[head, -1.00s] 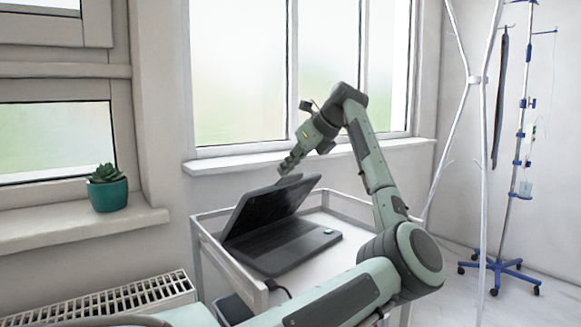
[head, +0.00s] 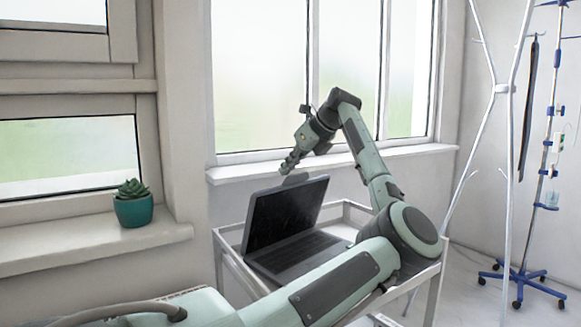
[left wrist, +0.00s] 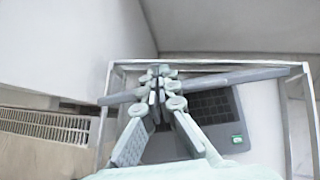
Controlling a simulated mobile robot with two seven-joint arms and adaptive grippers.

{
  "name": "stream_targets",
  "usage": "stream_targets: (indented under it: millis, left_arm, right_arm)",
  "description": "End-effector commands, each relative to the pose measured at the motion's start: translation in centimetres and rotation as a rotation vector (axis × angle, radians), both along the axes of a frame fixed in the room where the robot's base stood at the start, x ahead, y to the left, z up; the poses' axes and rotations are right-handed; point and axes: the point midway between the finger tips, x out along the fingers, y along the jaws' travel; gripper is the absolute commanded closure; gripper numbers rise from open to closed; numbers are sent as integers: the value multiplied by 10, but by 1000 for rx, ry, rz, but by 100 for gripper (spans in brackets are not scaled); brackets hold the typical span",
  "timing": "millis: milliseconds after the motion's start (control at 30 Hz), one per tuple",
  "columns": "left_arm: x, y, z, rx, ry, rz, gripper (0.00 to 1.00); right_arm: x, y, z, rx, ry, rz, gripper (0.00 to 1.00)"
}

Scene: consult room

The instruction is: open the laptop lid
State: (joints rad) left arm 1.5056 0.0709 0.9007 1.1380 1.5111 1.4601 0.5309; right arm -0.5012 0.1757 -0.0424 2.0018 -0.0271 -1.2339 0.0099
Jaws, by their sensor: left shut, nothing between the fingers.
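The dark laptop stands partly open in the head view, its lid (head: 286,214) raised steeply and its keyboard base (head: 300,256) flat on the white trolley (head: 420,279). My left gripper (head: 287,168) is shut and empty at the lid's top edge, seeming to be on its back side; exact contact is hard to tell. In the left wrist view the shut fingers (left wrist: 157,76) cross the lid's thin edge (left wrist: 240,77), and part of the keyboard (left wrist: 212,106) shows beyond. My right gripper is not in view.
The window sill (head: 400,153) runs behind the trolley. A potted plant (head: 133,207) stands on the left sill, and a radiator (left wrist: 45,125) shows in the wrist view. A white stand (head: 498,130) and a drip stand (head: 548,170) are at the right.

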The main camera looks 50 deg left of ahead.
Motion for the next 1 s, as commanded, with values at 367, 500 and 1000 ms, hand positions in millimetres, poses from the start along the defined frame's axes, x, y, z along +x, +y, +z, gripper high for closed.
stream_targets:
  millis: [367,500,1000]
  left_arm:
    - [0,0,2,2,-2,-1,100]
    - [2,-6,8,4,-4,-3,100]
    - [11,-74,73,2,-3,-2,100]
  right_arm:
    - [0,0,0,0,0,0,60]
    - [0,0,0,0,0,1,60]
    - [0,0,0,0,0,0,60]
